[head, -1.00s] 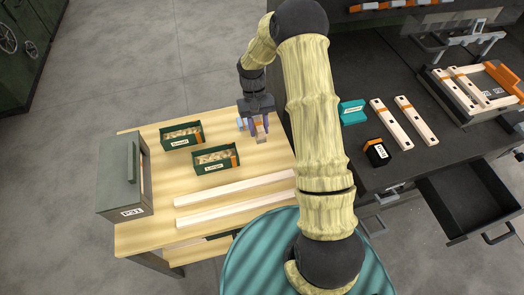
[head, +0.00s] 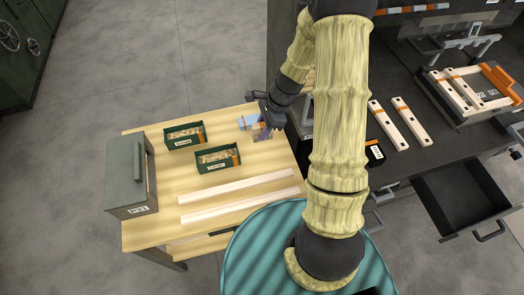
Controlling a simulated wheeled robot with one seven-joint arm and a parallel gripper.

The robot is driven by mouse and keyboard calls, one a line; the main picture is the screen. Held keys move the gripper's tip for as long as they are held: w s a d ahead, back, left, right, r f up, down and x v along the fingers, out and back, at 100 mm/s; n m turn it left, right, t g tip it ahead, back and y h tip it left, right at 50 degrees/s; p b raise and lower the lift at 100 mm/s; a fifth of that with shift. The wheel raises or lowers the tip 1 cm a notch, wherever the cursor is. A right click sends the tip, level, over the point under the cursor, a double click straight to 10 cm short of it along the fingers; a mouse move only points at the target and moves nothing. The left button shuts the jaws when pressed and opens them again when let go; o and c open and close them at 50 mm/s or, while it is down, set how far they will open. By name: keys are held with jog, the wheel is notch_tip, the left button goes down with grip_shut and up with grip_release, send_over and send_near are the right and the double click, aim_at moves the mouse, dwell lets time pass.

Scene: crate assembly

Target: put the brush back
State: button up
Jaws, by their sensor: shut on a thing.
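My gripper (head: 265,128) is at the right part of the wooden table, near its back right edge. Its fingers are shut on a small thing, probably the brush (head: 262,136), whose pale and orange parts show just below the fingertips. It is too small to tell its shape, or whether it touches the table top. A light blue thing (head: 244,122) with a pale part lies just left of the fingers.
Two green bins (head: 186,136) (head: 218,158) and a grey-green box (head: 128,180) stand on the wooden table (head: 150,238). Two long pale strips (head: 238,188) lie in front. On the dark bench are slats (head: 412,120), a partly built crate (head: 458,112) and an open drawer (head: 462,192).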

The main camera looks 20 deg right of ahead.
jog(key=shift+f, duration=3.15)
jog(key=shift+f+b, duration=0.4)
jog(key=shift+f, duration=1.45)
jog(key=shift+f, duration=0.1)
jog(key=shift+f, duration=0.1)
jog(key=o, duration=0.9)
jog(key=shift+o, duration=0.2)
